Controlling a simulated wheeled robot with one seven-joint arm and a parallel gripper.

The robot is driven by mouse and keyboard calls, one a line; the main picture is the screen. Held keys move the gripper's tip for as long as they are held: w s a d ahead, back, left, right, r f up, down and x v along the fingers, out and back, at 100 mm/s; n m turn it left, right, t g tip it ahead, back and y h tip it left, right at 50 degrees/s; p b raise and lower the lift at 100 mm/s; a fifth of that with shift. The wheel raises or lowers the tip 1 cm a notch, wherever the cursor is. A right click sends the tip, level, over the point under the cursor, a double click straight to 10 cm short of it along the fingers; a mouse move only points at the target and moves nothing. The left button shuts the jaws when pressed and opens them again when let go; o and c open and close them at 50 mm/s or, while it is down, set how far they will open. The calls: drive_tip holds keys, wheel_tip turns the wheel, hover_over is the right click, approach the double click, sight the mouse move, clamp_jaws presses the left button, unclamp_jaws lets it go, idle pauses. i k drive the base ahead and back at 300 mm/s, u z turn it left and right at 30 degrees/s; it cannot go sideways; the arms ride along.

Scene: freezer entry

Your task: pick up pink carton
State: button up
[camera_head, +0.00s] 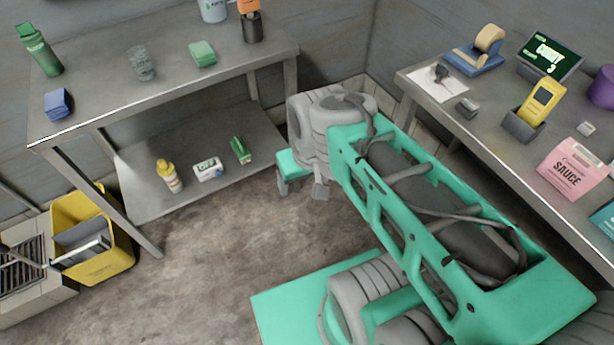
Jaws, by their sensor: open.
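Part of the gripper is hidden behind my wrist and arm.
The right table (490,125) also holds a yellow device (540,102), a tape dispenser (477,50), a screen (549,58), a purple container (603,88) and a teal box (604,218) near the carton. A shelved table (110,95) and yellow bucket (92,235) stand left. Floor between is clear.

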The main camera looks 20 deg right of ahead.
sight(570, 168)
drive_tip(key=z, duration=3.05)
